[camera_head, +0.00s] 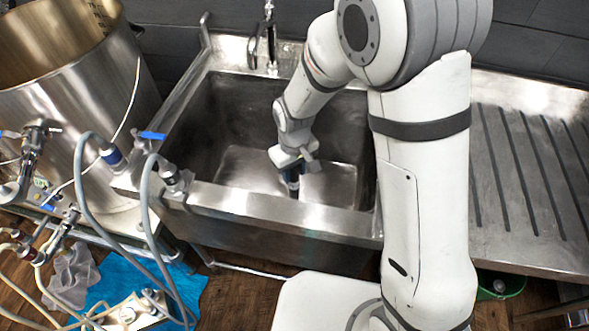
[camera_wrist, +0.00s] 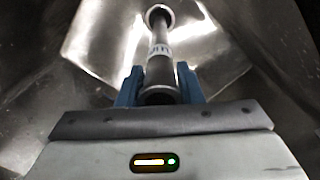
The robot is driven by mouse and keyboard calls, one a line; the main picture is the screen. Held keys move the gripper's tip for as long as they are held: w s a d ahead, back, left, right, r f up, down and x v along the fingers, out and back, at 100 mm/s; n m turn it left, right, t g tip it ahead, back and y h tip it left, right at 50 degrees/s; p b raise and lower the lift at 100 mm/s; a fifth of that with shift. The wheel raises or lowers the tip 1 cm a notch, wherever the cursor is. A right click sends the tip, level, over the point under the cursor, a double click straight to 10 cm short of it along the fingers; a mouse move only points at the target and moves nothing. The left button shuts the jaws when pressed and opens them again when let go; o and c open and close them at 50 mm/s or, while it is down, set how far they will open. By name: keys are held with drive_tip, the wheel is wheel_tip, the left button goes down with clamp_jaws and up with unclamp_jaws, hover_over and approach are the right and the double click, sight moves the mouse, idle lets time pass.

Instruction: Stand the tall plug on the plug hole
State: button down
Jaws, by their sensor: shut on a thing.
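The tall plug (camera_wrist: 160,57) is a dark grey tube with a pale label and a wide round end. It shows in the wrist view between the two blue fingers of my gripper (camera_wrist: 159,84), which is shut on it. In the head view my gripper (camera_head: 292,174) is down inside the steel sink (camera_head: 222,195), low over the basin floor. The plug's far end points down at the bright basin floor; I cannot tell whether it touches.
The sink walls surround my gripper closely. A tap (camera_head: 268,45) stands at the back rim. A ridged drainboard (camera_head: 530,170) lies to the right. A large steel kettle (camera_head: 75,90), grey hoses (camera_head: 80,185) and a blue cloth (camera_head: 185,285) are at the left.

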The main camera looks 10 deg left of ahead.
drive_tip(key=c, duration=0.9)
unclamp_jaws()
drive_tip(key=shift+r, duration=0.1)
wheel_tip(320, 180, up, 8)
drive_tip(key=shift+f, duration=0.15)
